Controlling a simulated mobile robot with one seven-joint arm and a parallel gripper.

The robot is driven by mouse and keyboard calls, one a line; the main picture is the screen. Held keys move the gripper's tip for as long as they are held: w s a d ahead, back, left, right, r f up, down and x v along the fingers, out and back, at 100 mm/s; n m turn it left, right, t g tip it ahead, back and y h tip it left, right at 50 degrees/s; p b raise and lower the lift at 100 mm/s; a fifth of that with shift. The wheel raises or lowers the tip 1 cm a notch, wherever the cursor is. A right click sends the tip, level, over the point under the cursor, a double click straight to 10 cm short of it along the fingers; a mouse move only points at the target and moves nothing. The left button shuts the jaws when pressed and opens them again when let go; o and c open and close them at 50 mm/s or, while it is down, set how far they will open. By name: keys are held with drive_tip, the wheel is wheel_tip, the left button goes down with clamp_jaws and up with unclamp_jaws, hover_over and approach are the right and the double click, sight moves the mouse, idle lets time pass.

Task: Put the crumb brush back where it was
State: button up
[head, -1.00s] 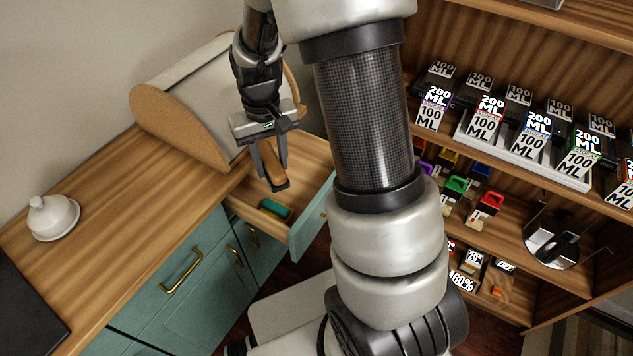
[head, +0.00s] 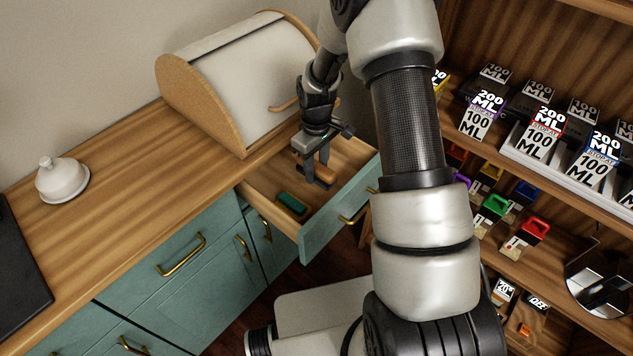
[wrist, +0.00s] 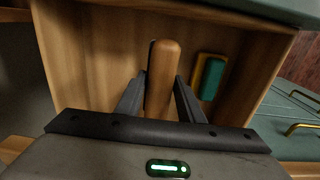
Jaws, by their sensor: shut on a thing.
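The crumb brush (head: 325,173), a wooden bar with a dark underside, is in my gripper (head: 317,177). In the wrist view the brush (wrist: 162,75) lies between the two dark fingers of my gripper (wrist: 160,95), which are shut on it. The open drawer (head: 340,222) is below, and the brush is low over or inside its right part. I cannot tell whether it touches the drawer floor. My fingers hide part of the brush.
A green and yellow sponge-like block (head: 291,204) lies in the drawer, left of the brush; it also shows in the wrist view (wrist: 210,78). A bread box (head: 235,80) stands on the counter behind. A white domed dish (head: 62,180) is at left. Shelves of boxes (head: 540,130) stand at right.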

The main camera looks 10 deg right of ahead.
sight(317, 189)
drive_tip(key=shift+f+b, duration=0.3)
drive_tip(key=shift+f, duration=2.35)
drive_tip(key=shift+f, duration=0.25)
drive_tip(key=o, duration=1)
drive_tip(key=shift+r, duration=0.1)
